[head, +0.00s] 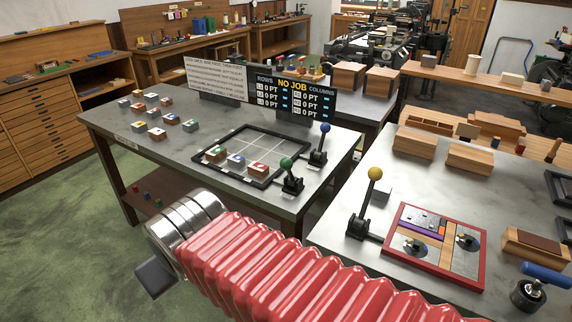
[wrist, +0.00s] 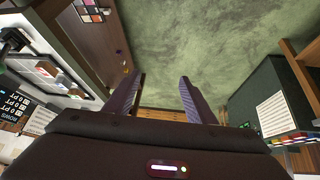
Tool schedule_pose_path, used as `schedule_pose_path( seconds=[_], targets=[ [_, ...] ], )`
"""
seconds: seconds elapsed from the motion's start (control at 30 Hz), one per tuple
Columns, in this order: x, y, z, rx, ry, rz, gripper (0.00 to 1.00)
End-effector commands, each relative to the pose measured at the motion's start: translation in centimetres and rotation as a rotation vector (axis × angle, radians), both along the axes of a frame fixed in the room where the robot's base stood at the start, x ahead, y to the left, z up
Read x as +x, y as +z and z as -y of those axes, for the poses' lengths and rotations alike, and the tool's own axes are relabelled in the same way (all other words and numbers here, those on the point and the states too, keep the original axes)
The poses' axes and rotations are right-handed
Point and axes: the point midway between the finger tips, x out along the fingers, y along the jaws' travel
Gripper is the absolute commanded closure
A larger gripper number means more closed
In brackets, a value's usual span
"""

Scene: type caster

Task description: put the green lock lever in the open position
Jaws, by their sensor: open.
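The green lock lever (head: 286,163) stands on a black base at the front right corner of a black square frame (head: 268,180) on the grey metal table. Its knob is up and leans slightly left; I cannot tell which position this counts as. My gripper (wrist: 158,78) is open and empty in the wrist view, its two dark fingers apart over the green floor. In the head view, part of my gripper (head: 155,275) shows at the lower left, off the table's front side and well apart from the lever.
A blue-knobbed lever (head: 325,128) stands behind the green one. A yellow-knobbed lever (head: 375,173) stands on the right table beside a red-framed tray (head: 480,270). Small type blocks (head: 157,134) and a NO JOB sign (head: 293,92) are on the left table. Open floor lies left.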

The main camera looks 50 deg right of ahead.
Motion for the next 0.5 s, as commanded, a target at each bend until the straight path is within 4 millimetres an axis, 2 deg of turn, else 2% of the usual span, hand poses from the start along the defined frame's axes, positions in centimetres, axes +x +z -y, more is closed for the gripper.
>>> schedule_pose_path(
  seconds=[0.2, 0.5],
  targets=[
    [4.3, -0.5, 7.5, -0.105, -0.117, 0.114, 0.50],
    [7.6, -1.1, 17.7, -0.249, -0.210, 0.268, 0.50]
  ],
)
